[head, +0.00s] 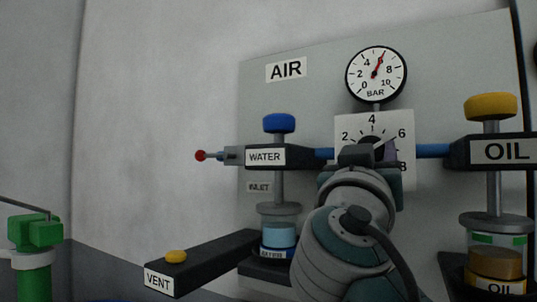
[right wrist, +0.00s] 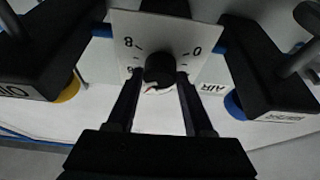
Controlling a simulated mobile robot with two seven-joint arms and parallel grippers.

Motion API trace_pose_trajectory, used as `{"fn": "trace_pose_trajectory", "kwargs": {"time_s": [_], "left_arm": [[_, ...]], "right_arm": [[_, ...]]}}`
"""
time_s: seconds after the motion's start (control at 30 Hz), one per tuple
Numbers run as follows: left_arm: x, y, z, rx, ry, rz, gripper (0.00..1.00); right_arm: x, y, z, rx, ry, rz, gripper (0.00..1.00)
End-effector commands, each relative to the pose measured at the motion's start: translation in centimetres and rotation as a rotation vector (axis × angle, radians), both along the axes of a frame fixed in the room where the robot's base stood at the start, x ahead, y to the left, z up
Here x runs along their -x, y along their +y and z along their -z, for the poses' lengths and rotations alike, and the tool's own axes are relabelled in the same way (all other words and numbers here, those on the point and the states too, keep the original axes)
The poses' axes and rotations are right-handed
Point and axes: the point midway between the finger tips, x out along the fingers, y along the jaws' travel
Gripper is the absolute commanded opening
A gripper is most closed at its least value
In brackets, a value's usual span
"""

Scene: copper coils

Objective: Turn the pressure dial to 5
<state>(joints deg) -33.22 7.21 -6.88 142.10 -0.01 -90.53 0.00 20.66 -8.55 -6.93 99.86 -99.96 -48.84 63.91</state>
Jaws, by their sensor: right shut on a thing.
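The pressure dial is a dark knob (right wrist: 158,68) on a white numbered plate (head: 374,122). In the head view the plate shows 2, 4, 6 and part of an 8, and a pale line beside the knob points towards the 6. My right gripper (head: 362,153) is in front of the plate and covers most of the knob. In the right wrist view my right gripper (right wrist: 160,74) has one finger on each side of the knob and is shut on it. The round gauge (head: 366,83) above has a red needle a little right of straight up, near 6. My left gripper is not in view.
A WATER block (head: 265,156) with a blue cap stands left of the dial, an OIL block (head: 505,152) with a yellow cap right. A VENT arm (head: 210,262) juts out lower left. A green fitting (head: 36,232) stands far left.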

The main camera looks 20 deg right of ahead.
Motion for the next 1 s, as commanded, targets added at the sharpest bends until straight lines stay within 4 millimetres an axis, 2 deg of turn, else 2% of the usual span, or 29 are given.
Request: {"fn": "trace_pose_trajectory", "kwargs": {"time_s": [0.37,1.0], "left_arm": [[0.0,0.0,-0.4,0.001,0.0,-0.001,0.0],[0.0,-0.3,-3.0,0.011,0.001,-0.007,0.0]], "right_arm": [[0.1,-0.1,-0.2,0.094,0.106,-0.002,0.0],[0.3,-0.2,-0.3,0.323,0.376,0.0,0.0]]}}
